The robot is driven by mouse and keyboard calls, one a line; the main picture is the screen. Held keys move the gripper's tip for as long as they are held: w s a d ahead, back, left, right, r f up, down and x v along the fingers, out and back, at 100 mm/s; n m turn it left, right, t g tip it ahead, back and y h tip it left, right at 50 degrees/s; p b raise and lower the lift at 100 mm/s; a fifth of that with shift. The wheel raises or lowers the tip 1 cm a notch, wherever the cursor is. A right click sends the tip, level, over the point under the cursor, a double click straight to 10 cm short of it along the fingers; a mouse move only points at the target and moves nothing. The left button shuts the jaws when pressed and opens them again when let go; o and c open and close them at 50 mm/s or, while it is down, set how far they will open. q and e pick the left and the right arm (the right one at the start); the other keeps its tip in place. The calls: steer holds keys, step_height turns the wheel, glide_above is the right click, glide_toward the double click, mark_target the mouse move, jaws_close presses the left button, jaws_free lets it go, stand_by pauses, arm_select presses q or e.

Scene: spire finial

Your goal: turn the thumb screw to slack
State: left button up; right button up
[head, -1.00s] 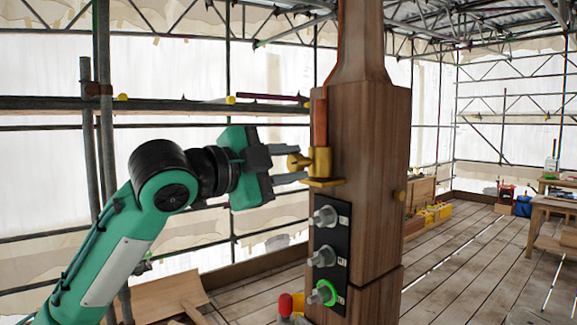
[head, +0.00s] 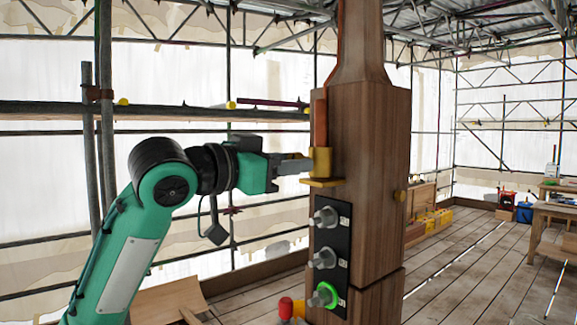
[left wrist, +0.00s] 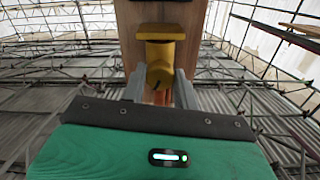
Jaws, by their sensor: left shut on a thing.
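The brass thumb screw sticks out to the left of a brass holder (head: 321,162) on the wooden post (head: 362,180). A reddish-brown rod (head: 321,118) stands upright in the holder. My left gripper (head: 296,165) reaches in from the left and is shut on the thumb screw, whose head is mostly hidden by the fingers in the head view. In the left wrist view the yellow thumb screw (left wrist: 160,77) lies between the two grey fingers, below the holder's ledge (left wrist: 161,32). How far it is turned cannot be told. My right gripper is not in view.
A black panel (head: 343,218) with several grey knobs sits on the post below the holder; its lowest knob (head: 324,296) has a lit green ring. Scaffold tubes (head: 102,150) stand behind my arm. A workbench (head: 556,208) stands far right.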

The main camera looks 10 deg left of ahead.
arm_select(q)
steer(key=n, duration=0.4)
steer(key=shift+f+n+b, duration=0.15)
steer(key=shift+n+b, duration=0.15)
stand_by(0.5)
steer(key=o, duration=1)
steer(key=b+v, duration=0.6)
steer(key=v, duration=0.8)
steer(key=shift+b, duration=0.35)
